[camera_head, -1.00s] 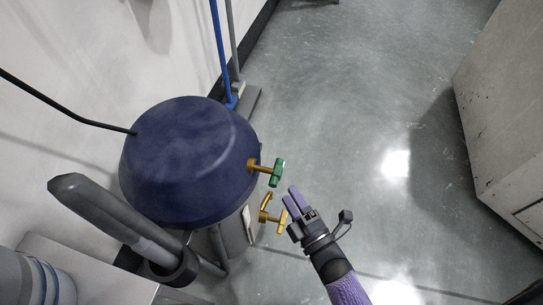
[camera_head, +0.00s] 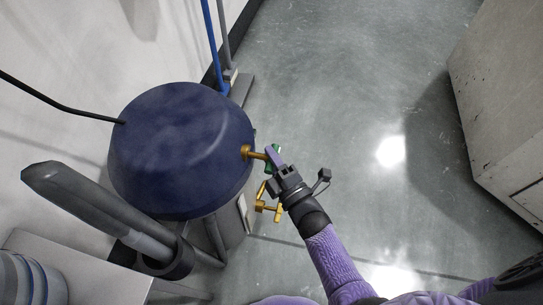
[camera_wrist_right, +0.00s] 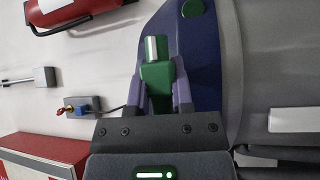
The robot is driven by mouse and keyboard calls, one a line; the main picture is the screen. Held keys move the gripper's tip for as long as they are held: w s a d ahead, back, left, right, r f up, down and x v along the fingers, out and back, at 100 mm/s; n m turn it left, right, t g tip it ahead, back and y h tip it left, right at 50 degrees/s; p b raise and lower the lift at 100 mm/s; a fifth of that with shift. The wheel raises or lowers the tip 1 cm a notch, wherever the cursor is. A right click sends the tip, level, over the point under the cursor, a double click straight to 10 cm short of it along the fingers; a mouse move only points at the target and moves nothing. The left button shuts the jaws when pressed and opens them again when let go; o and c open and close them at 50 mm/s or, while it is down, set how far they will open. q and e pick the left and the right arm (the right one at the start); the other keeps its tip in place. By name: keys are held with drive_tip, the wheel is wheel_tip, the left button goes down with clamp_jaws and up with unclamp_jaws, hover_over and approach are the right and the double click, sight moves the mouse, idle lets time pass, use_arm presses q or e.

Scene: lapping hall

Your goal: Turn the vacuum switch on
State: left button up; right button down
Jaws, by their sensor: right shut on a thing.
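A dark blue, drum-shaped vessel (camera_head: 180,150) stands at the left in the head view. A brass stem (camera_head: 251,153) with a green handle (camera_head: 274,153) sticks out of its right side. My right gripper (camera_head: 273,160) is shut on the green handle and partly covers it. In the right wrist view, the green handle (camera_wrist_right: 157,85) sits between the two purple fingers, with a silvery end showing above. A second brass valve (camera_head: 268,208) is lower down, beside the gripper. No switch labelled as vacuum can be read. My left gripper is not in view.
A grey cylinder (camera_head: 95,205) leans in a holder at lower left. A blue pipe (camera_head: 213,45) runs down the wall. A pale cabinet (camera_head: 510,95) stands at right, with open floor between. The wrist view shows a red extinguisher (camera_wrist_right: 75,12) and red box (camera_wrist_right: 40,155).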

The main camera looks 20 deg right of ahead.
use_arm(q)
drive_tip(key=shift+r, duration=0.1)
use_arm(e)
drive_tip(key=shift+r+m+g+p, duration=0.25)
drive_tip(key=shift+m+g+p, duration=0.15)
drive_tip(key=shift+p, duration=0.55)
drive_tip(key=m+g+p, duration=0.3)
drive_tip(key=g+p, duration=0.1)
drive_tip(key=p, duration=0.2)
drive_tip(key=shift+d+r, duration=0.1)
drive_tip(key=shift+r, duration=0.05)
drive_tip(key=m+g+p, duration=0.2)
drive_tip(key=p, duration=0.1)
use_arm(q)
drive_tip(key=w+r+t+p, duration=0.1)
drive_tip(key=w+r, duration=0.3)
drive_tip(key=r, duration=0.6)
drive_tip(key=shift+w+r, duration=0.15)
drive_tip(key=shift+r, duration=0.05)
use_arm(e)
drive_tip(key=shift+f+m+g+y, duration=0.3)
drive_tip(key=shift+m+g, duration=0.2)
drive_tip(key=shift+g, duration=0.5)
use_arm(q)
drive_tip(key=shift+p, duration=0.3)
use_arm(e)
drive_tip(key=shift+f, duration=0.1)
